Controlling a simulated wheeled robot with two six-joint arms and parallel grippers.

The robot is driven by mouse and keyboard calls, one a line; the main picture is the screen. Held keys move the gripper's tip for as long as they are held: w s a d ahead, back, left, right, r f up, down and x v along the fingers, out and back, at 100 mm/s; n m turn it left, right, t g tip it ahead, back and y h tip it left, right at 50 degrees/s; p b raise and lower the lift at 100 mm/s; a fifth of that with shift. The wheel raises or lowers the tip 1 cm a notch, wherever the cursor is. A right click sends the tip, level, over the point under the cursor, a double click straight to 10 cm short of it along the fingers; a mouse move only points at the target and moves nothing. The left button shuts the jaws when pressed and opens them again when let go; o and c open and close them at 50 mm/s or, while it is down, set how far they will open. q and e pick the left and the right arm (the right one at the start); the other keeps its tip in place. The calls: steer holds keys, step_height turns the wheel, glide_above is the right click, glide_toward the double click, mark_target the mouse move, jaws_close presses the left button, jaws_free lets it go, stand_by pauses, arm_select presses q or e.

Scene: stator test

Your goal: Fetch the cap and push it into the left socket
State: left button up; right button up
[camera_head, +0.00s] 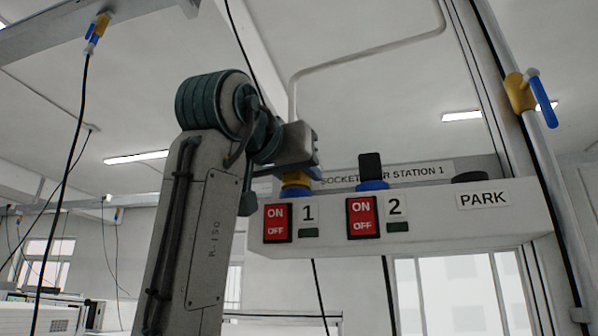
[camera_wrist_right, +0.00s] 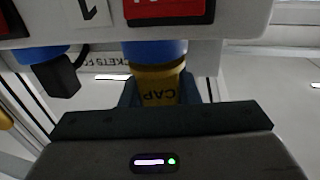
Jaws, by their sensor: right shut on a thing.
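The yellow cap (camera_head: 296,180), lettered CAP, is between the fingers of my right gripper (camera_head: 297,171), which is shut on it. In the right wrist view the cap (camera_wrist_right: 157,82) meets the blue ring of the left socket (camera_wrist_right: 155,50), in line with it. I cannot tell how deep it sits. In the head view this left socket (camera_head: 295,191) is above the panel's number 1, partly hidden by gripper and cap. The right socket (camera_head: 372,185), above number 2, has a black block-shaped plug (camera_head: 370,165) in it. My left gripper is not in view.
The white station box (camera_head: 430,240) carries two red ON/OFF switches (camera_head: 277,222) (camera_head: 363,218) on its front. A dark round park spot (camera_head: 470,177) is at its right, above the PARK label. A pipe with a blue-handled yellow valve (camera_head: 520,93) stands at the right.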

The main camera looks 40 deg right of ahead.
steer(key=o, duration=1)
steer(key=shift+a+f, duration=0.1)
steer(key=shift+s+a+b, duration=0.2)
steer(key=shift+a+b, duration=0.05)
steer(key=shift+b, duration=0.05)
steer(key=b+v, duration=0.6)
steer(key=v, duration=0.3)
steer(key=shift+s+a, duration=0.2)
steer(key=shift+a, duration=0.1)
steer(key=shift+s+a, duration=0.1)
steer(key=shift+a, duration=0.15)
